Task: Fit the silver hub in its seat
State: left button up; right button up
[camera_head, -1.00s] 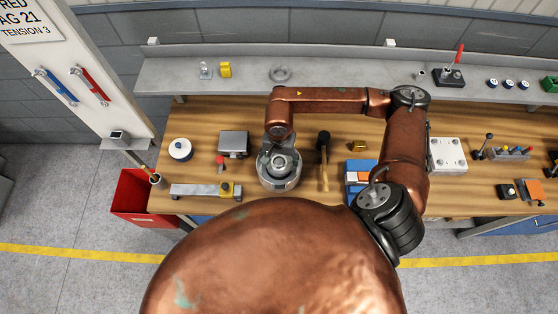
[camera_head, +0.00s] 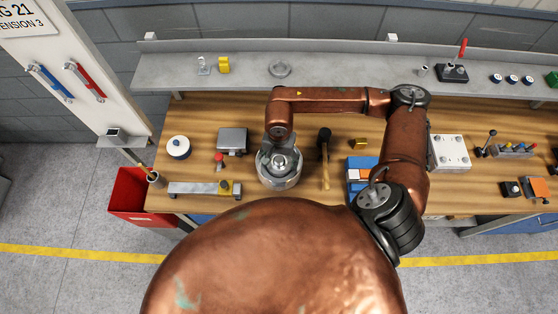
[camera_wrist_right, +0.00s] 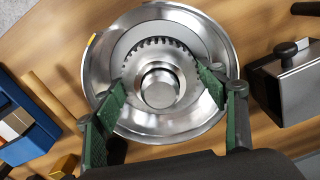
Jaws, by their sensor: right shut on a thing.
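The silver hub (camera_wrist_right: 160,86) has a raised round boss in its middle, and a toothed ring shows around it. It is at the centre of a wide round metal housing (camera_wrist_right: 206,28), which stands on the bench and also shows in the head view (camera_head: 281,183). My right gripper (camera_wrist_right: 163,82) reaches in from above, its green-padded fingers on both sides of the hub and shut on it. In the head view my right gripper (camera_head: 280,149) is over the housing. The seat under the hub is hidden, so I cannot tell how deep the hub sits. My left gripper is out of view.
A mallet (camera_head: 324,163) lies just right of the housing. A grey metal box (camera_head: 232,140) and a red-knobbed piece (camera_head: 219,160) are to its left. A bar with a yellow block (camera_head: 226,187) lies front left. A blue bin (camera_head: 362,165) stands right. A shelf (camera_head: 330,68) runs behind.

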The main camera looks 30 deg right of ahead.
dwell(0.3)
jog(key=o, duration=1.8)
jog(key=o, duration=0.4)
jog(key=shift+r, duration=0.1)
jog(key=shift+r+p, duration=1.15)
jog(key=shift+r, duration=2.3)
jog(key=shift+f, duration=0.1)
